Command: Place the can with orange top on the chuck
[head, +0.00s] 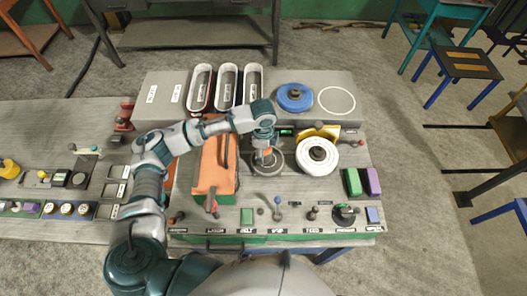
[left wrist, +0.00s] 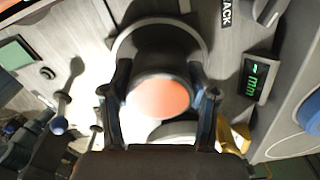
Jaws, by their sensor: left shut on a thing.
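The can with the orange top shows in the left wrist view (left wrist: 163,97) between the two fingers of my left gripper (left wrist: 163,108), its orange face toward the camera. In the head view my left gripper (head: 264,150) points down at the console, with a bit of the orange top (head: 267,151) beside its fingers. It is shut on the can. The round grey chuck (head: 270,170) lies directly under it; its pale rim also shows around the can in the left wrist view (left wrist: 124,44). I cannot tell whether the can touches the chuck. My right gripper is not in view.
An orange-topped box (head: 216,166) stands close left of the chuck. A white round dial (head: 318,156) and a yellow part (head: 330,131) are close on the right. Behind are three white-rimmed slots (head: 227,86) and a blue disc (head: 295,97). Levers and buttons line the front.

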